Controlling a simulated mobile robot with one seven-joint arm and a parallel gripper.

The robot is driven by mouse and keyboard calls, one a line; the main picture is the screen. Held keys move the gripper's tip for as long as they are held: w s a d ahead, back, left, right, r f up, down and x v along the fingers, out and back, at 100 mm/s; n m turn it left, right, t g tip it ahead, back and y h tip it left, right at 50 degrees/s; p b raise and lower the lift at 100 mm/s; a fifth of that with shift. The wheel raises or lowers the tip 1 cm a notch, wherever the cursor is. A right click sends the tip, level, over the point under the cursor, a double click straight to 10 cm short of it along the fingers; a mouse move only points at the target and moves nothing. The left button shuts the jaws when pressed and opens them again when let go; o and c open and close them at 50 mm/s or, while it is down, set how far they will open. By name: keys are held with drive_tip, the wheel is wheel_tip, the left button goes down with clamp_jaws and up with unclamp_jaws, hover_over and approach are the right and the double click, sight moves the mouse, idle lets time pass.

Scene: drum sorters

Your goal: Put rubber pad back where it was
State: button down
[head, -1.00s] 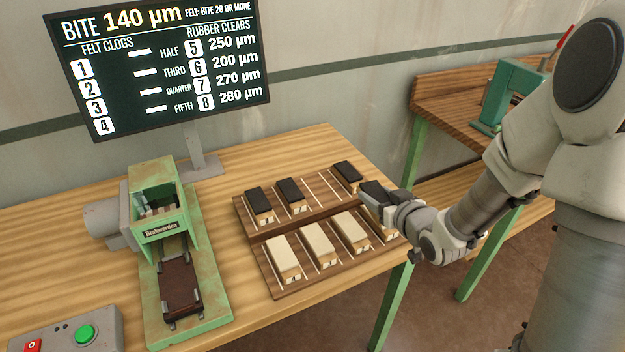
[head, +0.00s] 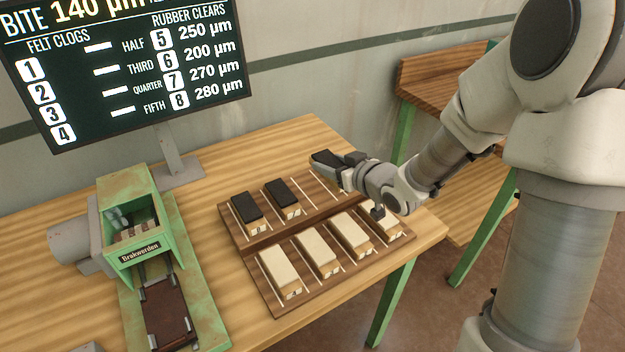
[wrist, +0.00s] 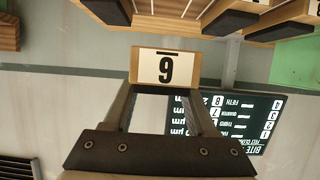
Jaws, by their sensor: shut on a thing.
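My gripper (head: 340,165) is shut on a rubber pad, a tan block with a black face, held in the air above the back row of the rack. In the wrist view, the pad's tan end (wrist: 165,67) sits between the fingers and carries an underlined digit, upside down, that reads as 6. The wooden rack (head: 262,243) has two black-topped pads seated at the back left (head: 247,206) and (head: 283,193). In the wrist view, an empty slot (wrist: 170,8) lies between seated black-faced pads. My arm hides the back right of the rack in the head view.
Several cream-topped felt pads (head: 280,268) fill the front row. The green machine (head: 130,215) with a dark carriage stands left. A screen (head: 125,75) stands behind. A second bench (head: 425,80) is at the right. Bare tabletop lies behind the rack.

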hover_over(314, 189)
wheel_tip(314, 189, down, 4)
drive_tip(key=shift+w+a+r+b, duration=0.1)
drive_tip(key=shift+a+b, duration=0.05)
drive_tip(key=shift+b, duration=0.15)
drive_tip(key=shift+f, duration=2)
drive_tip(key=shift+f+b, duration=0.35)
drive_tip(key=shift+b, duration=0.35)
drive_tip(key=shift+f+b, duration=0.25)
drive_tip(key=shift+b, duration=0.05)
